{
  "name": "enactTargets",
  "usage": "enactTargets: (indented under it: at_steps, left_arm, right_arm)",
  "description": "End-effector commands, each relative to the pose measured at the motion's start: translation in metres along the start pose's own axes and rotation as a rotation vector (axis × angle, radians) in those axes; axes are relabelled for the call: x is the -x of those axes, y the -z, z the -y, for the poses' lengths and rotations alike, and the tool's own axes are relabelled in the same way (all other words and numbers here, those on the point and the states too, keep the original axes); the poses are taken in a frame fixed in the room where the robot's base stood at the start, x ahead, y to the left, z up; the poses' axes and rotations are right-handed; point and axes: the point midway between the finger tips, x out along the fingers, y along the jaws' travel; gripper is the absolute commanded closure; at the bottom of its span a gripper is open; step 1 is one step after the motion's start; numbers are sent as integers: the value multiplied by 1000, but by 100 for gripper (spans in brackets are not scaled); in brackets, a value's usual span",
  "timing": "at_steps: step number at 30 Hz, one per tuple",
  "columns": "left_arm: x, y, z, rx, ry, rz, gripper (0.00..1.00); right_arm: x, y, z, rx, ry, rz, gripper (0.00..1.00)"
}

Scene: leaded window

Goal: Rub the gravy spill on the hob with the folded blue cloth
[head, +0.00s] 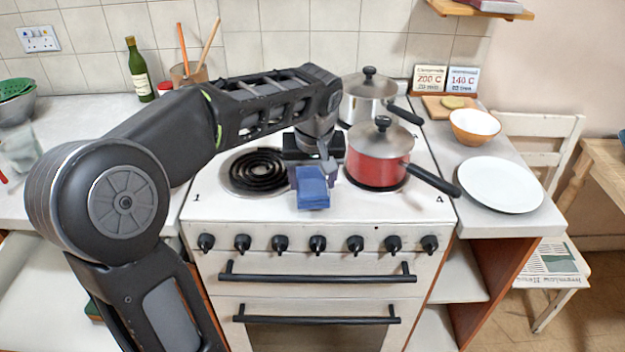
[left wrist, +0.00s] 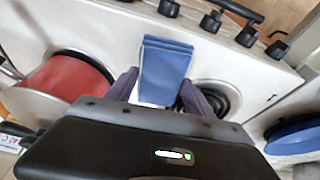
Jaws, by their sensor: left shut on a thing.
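The folded blue cloth (head: 312,190) is between the fingers of my left gripper (head: 312,174), at the front middle of the hob (head: 240,212). In the left wrist view the cloth (left wrist: 166,65) stands out between the two dark fingers of my left gripper (left wrist: 160,84), pointing to the hob's front edge. My left gripper is shut on it. I cannot tell whether the cloth touches the hob top. No gravy spill shows; the cloth, gripper or arm may hide it. My right gripper is not in view.
A red saucepan (head: 376,160) stands close right of the gripper, its handle (head: 434,180) over the front right. A steel pot (head: 367,98) is behind. A bare coil ring (head: 257,171) lies left. Knobs (head: 318,243) line the front. A white plate (head: 500,185) is on the right counter.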

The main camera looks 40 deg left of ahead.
Motion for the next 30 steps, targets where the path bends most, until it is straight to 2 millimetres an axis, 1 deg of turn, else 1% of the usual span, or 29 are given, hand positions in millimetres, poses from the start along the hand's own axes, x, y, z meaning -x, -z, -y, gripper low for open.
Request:
enactTargets:
  at_steps: [1,6,9,23,30]
  left_arm:
    - [10,3,0,0,-1,-1,71]
    - [28,8,0,0,0,0,71]
    - [35,11,0,0,0,0,71]
    - [38,12,0,0,0,0,71]
    - [58,18,0,0,0,0,71]
  right_arm:
    - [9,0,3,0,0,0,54]
    - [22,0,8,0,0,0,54]
    - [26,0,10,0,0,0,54]
    - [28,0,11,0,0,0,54]
    - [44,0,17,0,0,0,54]
